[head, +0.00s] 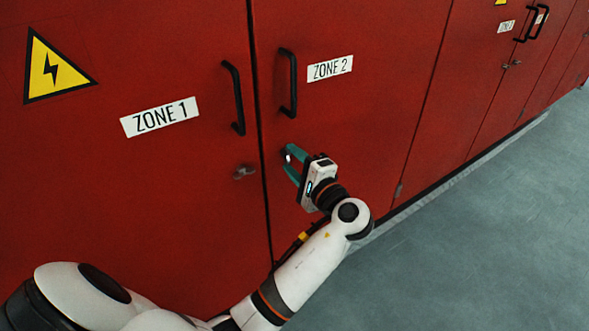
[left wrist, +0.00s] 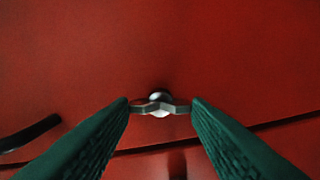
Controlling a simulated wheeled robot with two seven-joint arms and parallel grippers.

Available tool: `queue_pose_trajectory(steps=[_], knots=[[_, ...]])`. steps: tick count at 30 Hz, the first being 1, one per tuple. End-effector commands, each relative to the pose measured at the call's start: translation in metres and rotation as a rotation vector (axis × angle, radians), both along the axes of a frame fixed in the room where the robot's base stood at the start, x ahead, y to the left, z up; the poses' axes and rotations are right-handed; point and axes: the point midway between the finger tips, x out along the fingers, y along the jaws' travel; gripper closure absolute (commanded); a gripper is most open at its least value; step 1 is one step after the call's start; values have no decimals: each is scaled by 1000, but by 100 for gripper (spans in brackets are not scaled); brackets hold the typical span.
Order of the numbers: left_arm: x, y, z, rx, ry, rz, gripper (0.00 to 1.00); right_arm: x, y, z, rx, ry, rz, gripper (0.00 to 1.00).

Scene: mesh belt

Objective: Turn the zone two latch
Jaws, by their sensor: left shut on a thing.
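The red zone two door (head: 350,110) carries a white ZONE 2 label (head: 330,68) and a black bar handle (head: 288,83). My left gripper (head: 288,154) is at this door, below the handle and near the door's left edge. In the left wrist view, the small metal latch (left wrist: 159,105) sits between the tips of the green fingers (left wrist: 160,108), which are shut on its two ends. In the head view the gripper mostly hides this latch. My right gripper is not in view.
The zone one door (head: 160,60) is on the left, with its own black handle (head: 234,98) and a metal latch (head: 244,172). More red cabinet doors run to the right. The grey floor (head: 490,220) at the right is clear.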

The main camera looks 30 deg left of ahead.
Motion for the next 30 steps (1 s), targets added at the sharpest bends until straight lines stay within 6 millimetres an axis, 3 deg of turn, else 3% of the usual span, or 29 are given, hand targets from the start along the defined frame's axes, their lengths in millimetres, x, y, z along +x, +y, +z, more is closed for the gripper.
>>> queue_pose_trajectory(steps=[9,29,30], knots=[[0,0,-4,-65,-150,1,79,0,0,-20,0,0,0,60],[0,0,-1,-86,-200,0,79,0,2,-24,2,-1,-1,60],[0,0,-1,-86,-199,0,52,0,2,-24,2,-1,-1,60]])
